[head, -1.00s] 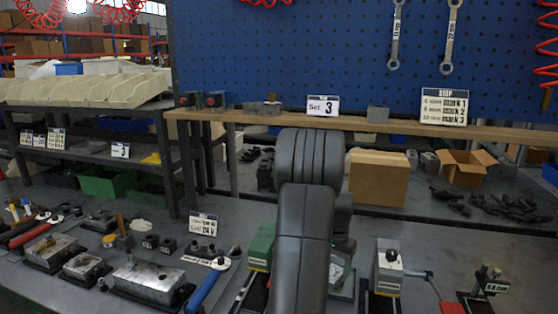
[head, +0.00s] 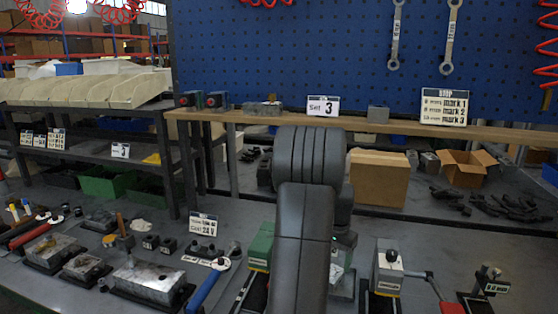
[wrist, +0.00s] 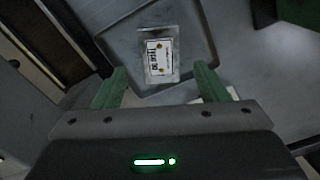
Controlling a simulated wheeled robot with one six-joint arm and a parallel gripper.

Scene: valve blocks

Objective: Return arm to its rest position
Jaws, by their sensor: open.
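My arm (head: 303,240) rises in the middle of the head view, its dark links folded over the bench. My gripper (wrist: 158,90) shows in the wrist view, with two green fingers apart and nothing between them. Past the fingertips lies a grey tray-like plate (wrist: 205,45) with a small white label plate (wrist: 160,57) on it. The gripper is not visible in the head view, where the arm hides part of the bench.
On the bench are metal valve blocks (head: 150,279), a blue-handled wrench (head: 207,287), a green vise-like block (head: 261,246) and a grey block (head: 388,266). A wooden shelf (head: 440,132) with a "Set 3" sign (head: 323,105) runs behind. Cardboard boxes (head: 379,178) stand beneath it.

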